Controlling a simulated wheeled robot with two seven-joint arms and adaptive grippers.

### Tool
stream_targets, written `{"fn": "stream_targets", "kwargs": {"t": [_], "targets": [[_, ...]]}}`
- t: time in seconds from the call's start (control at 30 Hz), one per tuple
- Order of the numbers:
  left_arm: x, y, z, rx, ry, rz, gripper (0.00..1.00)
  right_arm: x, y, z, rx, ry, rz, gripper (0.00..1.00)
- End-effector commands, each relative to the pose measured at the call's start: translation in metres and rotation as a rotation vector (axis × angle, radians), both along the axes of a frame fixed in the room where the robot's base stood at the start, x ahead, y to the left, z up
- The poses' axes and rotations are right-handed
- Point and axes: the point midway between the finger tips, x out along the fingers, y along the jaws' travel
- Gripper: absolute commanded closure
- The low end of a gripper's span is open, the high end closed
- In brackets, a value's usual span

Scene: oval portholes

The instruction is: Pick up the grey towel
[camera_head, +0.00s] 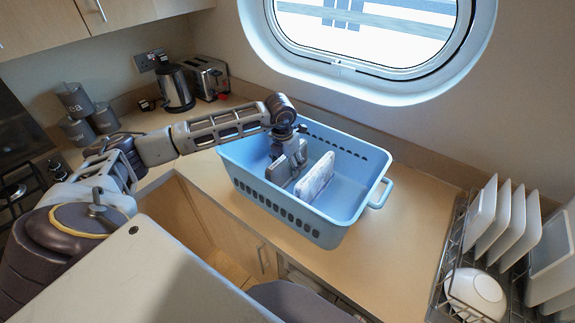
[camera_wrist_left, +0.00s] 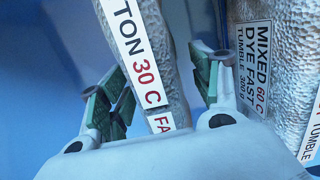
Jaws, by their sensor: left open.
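A blue plastic basket (camera_head: 245,185) stands on the counter, with folded cloths upright inside. A grey towel (camera_head: 279,172) is in it, partly hidden under my left gripper (camera_head: 286,155). A pale, patterned cloth (camera_head: 316,178) stands just to its right. In the left wrist view, my left gripper (camera_wrist_left: 160,88) is open, with its green-padded fingers on either side of a grey textured towel (camera_wrist_left: 172,70) whose label reads "30 C". I cannot tell whether the fingers touch it. Another greyish cloth (camera_wrist_left: 297,45), labelled "MIXED 60 C", stands to the right. My right gripper is not in view.
The basket's walls (camera_wrist_left: 30,90) surround the gripper. A dish rack with white plates (camera_head: 500,225) and a bowl (camera_head: 477,292) stands at the right. A kettle (camera_head: 174,88), toaster (camera_head: 207,76) and canisters (camera_head: 76,100) stand at the back left. Counter right of the basket is clear.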

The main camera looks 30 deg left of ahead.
Motion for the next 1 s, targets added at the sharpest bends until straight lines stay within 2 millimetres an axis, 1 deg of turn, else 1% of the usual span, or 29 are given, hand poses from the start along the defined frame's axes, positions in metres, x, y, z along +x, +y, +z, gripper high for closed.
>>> {"fn": "stream_targets", "kwargs": {"t": [0.13, 0.53, 0.57, 1.0], "targets": [[0.0007, 0.0, -0.0057, 0.0, 0.0, 0.0, 0.36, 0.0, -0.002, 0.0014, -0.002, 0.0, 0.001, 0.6], [0.0007, -0.0002, -0.0058, 0.0, 0.0, 0.0, 0.36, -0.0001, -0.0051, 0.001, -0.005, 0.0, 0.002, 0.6], [0.0007, -0.0002, -0.0058, 0.0, 0.0, 0.0, 0.38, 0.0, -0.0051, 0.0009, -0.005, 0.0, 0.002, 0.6], [0.0007, -0.0002, -0.0056, 0.0, 0.0, 0.0, 0.94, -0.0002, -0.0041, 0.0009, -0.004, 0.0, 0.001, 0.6]]}}
